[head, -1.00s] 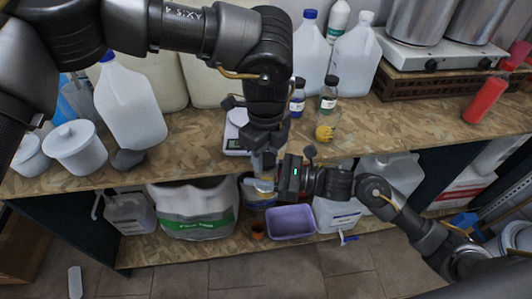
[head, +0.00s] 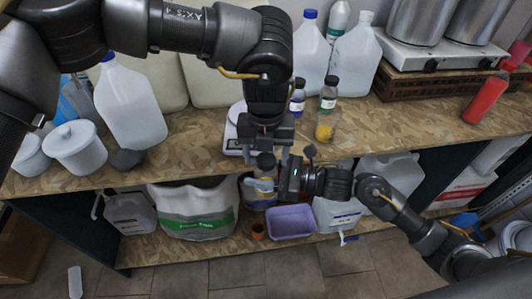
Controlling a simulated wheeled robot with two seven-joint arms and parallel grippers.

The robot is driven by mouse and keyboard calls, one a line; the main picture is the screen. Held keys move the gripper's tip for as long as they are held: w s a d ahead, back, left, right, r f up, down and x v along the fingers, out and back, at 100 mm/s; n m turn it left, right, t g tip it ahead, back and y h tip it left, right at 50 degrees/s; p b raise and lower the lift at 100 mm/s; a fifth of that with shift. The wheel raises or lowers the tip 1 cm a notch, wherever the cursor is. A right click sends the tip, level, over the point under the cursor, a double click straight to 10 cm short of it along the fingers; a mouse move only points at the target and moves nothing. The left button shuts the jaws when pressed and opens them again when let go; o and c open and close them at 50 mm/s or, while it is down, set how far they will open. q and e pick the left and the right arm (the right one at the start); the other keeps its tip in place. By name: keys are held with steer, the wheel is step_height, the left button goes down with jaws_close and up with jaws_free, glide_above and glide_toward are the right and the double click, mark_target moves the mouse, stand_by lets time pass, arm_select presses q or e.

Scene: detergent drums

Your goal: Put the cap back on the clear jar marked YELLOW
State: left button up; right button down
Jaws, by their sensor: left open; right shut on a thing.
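A small clear jar (head: 265,174) is held upright in front of the upper shelf's edge. My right gripper (head: 263,185), reaching in from the right, is shut on it. The marking on it is too small to read. A dark round cap (head: 265,160) is at the jar's mouth and appears to sit on it; I cannot tell how tightly. My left gripper (head: 269,154) points down from above, open, with its fingers on either side of the cap. The jar's lower part is partly hidden by the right gripper.
Two small dark-capped bottles (head: 297,98) (head: 328,95) and a small yellow thing (head: 324,132) stand on the upper shelf (head: 400,118). A scale (head: 232,135) is behind my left gripper.

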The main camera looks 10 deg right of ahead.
arm_select(q)
steer(key=shift+r, duration=0.1)
step_height(320, 180, up, 12)
stand_by(0.5)
stand_by(0.6)
